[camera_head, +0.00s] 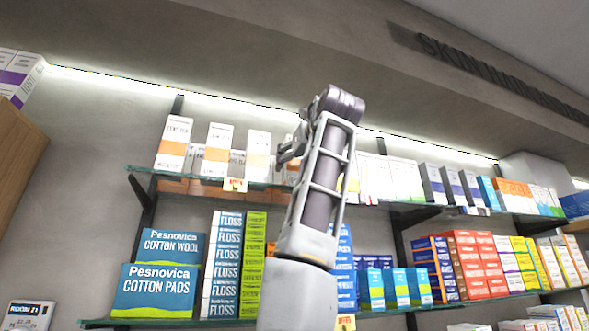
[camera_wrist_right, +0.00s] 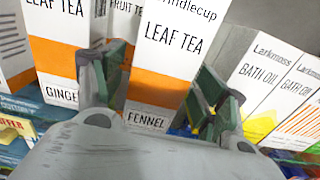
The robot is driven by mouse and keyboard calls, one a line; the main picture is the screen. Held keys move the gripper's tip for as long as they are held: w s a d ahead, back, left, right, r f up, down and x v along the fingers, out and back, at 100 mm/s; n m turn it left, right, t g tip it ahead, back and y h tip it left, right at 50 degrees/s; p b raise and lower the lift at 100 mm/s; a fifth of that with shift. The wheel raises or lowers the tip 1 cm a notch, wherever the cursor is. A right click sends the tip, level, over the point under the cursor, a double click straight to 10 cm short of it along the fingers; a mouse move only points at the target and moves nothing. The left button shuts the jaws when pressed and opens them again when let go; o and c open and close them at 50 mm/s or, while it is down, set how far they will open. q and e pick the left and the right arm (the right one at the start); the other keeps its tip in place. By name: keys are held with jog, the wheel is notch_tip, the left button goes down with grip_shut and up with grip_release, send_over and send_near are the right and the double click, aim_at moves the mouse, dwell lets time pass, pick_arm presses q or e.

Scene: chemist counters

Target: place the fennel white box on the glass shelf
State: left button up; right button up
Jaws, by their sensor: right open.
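The fennel box (camera_wrist_right: 165,60), white with an orange band and a "FENNEL" label, stands upright in the right wrist view. My right gripper (camera_wrist_right: 160,95) is open, with one finger on each side of the box; I cannot tell whether they touch it. In the head view my right gripper (camera_head: 289,150) is raised at the upper glass shelf (camera_head: 235,187), and it and my arm largely hide the fennel box. My left gripper is not in view.
A similar ginger tea box (camera_wrist_right: 58,50) stands just left of the fennel box, with a fruit tea box (camera_wrist_right: 124,25) behind. Bath oil boxes (camera_wrist_right: 262,80) stand to the right. Below, a lower shelf (camera_head: 475,301) holds many boxes, including cotton pads (camera_head: 155,290).

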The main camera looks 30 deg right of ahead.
jog(key=b+v, duration=0.2)
jog(key=v, duration=0.8)
jog(key=shift+b, duration=0.4)
jog(key=shift+d, duration=0.15)
